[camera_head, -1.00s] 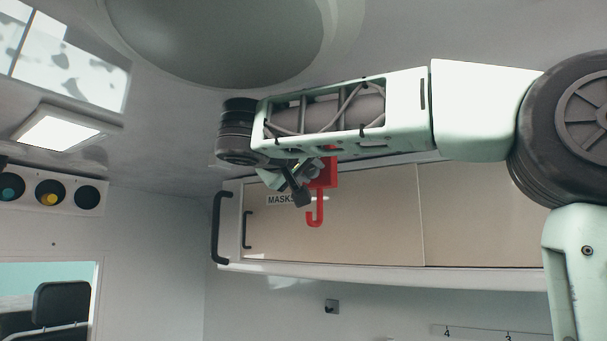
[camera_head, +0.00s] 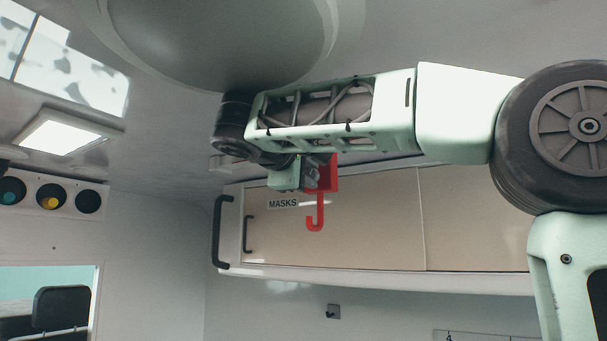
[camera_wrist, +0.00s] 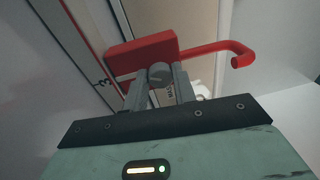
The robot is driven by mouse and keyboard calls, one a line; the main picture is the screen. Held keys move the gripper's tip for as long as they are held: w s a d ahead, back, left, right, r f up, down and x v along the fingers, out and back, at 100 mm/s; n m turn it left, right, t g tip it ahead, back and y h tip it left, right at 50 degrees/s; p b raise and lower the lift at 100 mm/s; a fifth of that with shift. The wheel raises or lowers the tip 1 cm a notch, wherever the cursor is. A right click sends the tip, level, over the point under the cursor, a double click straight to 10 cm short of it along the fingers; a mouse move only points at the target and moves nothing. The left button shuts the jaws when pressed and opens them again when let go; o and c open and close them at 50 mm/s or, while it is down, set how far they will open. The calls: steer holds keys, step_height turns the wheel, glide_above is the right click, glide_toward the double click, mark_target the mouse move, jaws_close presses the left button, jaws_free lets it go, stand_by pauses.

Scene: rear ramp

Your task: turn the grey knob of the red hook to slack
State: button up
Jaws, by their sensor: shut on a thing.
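The red hook (camera_head: 318,212) hangs from a red block in front of the cabinet in the head view. In the wrist view the red block (camera_wrist: 140,54) and its hook arm, which reaches to the right, fill the upper middle. The grey knob (camera_wrist: 159,74) sits on the block, between my two fingers. My gripper (camera_wrist: 160,80) is shut on the knob. In the head view my forearm and wrist hide the knob and the top of the block.
A wall cabinet (camera_head: 370,225) labelled MASKS stands behind the hook, with a black handle (camera_head: 217,232) at its left end. The ceiling dome (camera_head: 215,40) is close above my forearm. A row of round lights (camera_head: 48,196) is at the left.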

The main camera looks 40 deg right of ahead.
steer(key=n+p, duration=0.1)
steer(key=n, duration=0.2)
steer(key=n+p, duration=0.1)
steer(key=shift+a+r+n+g+p, duration=0.1)
steer(key=shift+r+n+g+p, duration=0.2)
steer(key=shift+g, duration=0.1)
steer(key=shift+f+n+p, duration=0.1)
steer(key=shift+n+p, duration=0.5)
steer(key=shift+n, duration=0.4)
steer(key=shift+f+g, duration=0.1)
steer(key=shift+g, duration=0.2)
steer(key=o, duration=1)
steer(key=shift+a, duration=0.1)
steer(key=shift+s+d, duration=0.3)
steer(key=shift+s, duration=0.05)
steer(key=shift+s+d, duration=0.15)
steer(key=shift+s, duration=0.4)
steer(key=s+b+v, duration=0.1)
steer(key=b+v, duration=0.2)
steer(key=v, duration=0.8)
steer(key=shift+b, duration=0.4)
steer(key=shift+s, duration=0.1)
